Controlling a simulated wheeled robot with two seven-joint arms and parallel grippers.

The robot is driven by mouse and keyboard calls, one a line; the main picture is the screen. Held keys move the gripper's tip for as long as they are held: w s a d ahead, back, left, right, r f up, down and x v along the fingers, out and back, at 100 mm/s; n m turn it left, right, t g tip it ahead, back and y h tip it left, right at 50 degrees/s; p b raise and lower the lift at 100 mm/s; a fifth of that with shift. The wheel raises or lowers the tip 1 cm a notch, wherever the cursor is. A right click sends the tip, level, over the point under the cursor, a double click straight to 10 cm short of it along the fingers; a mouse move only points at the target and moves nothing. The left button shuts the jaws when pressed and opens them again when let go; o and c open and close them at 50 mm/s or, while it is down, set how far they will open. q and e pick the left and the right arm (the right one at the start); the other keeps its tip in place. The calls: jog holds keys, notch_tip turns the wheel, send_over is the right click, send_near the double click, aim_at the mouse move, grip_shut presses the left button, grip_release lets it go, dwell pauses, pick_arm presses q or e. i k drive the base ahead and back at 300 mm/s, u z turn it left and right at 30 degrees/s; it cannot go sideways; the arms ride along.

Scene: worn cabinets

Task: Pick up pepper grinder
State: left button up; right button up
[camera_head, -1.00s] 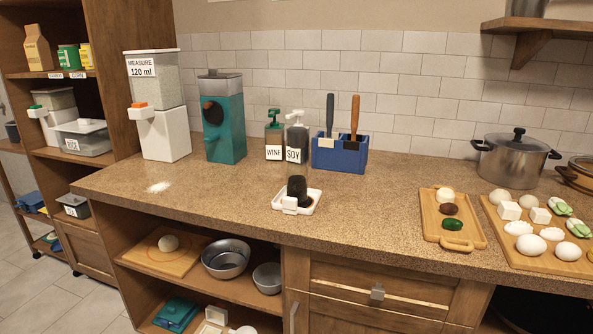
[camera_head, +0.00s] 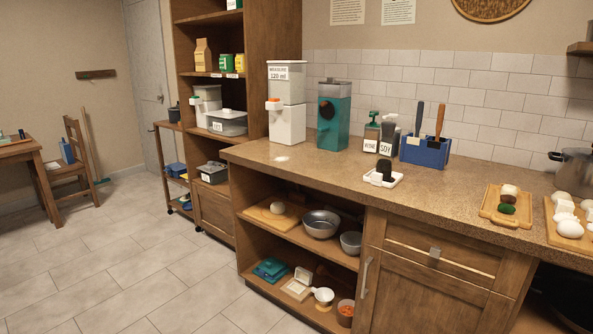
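I see nothing that I can clearly tell is a pepper grinder. A small dark object (camera_head: 385,168) stands on a white tray (camera_head: 396,181) near the counter's front edge; it is too small to tell what it is. Behind it are two dark bottles, one labelled WINE (camera_head: 371,134) and one labelled SOY (camera_head: 388,137). Neither of my grippers is in view.
The counter (camera_head: 330,166) also holds a teal dispenser (camera_head: 334,116), a clear-topped measuring dispenser (camera_head: 287,103), a blue utensil holder (camera_head: 425,152) and wooden boards with food (camera_head: 506,207). Bowls (camera_head: 320,224) sit on the open shelf below. The tiled floor (camera_head: 110,255) at left is clear.

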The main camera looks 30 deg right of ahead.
aim_at(384, 158)
jog(key=u, duration=0.7)
jog(key=i, duration=0.4)
jog(key=z, duration=0.95)
jog(key=i, duration=1.35)
jog(key=z, duration=1.25)
